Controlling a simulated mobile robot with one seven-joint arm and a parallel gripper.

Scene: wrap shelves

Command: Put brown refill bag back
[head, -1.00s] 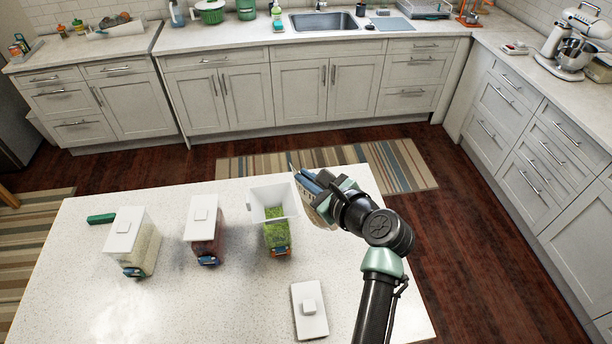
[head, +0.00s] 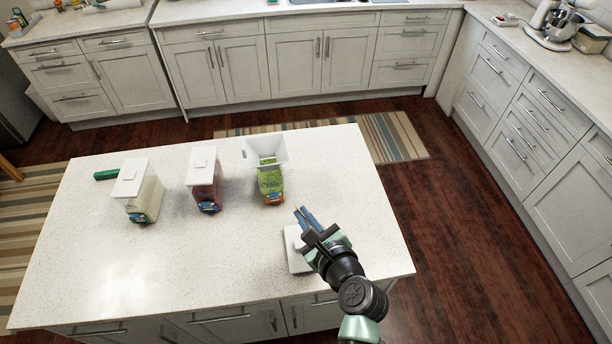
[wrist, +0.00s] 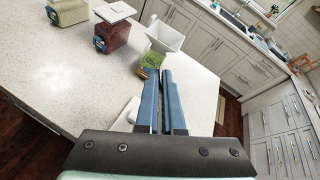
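No brown refill bag can be made out in either view now. My gripper (head: 303,214) is over the front right of the white speckled island top (head: 245,262), its blue fingers pointing toward the open container. In the wrist view the fingers (wrist: 161,74) lie almost together with a thin gap and nothing seen between them. The open clear container (head: 265,150) with green contents (head: 270,180) stands beyond the fingertips, and it also shows in the wrist view (wrist: 165,36). A loose white lid (head: 294,248) lies on the island, partly hidden by my gripper.
A lidded container with reddish-brown contents (head: 206,190) and one with pale contents (head: 148,198) stand to the left. A small green block (head: 106,174) lies at the far left. The island's front middle is clear. Cabinets (head: 300,62) line the back wall.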

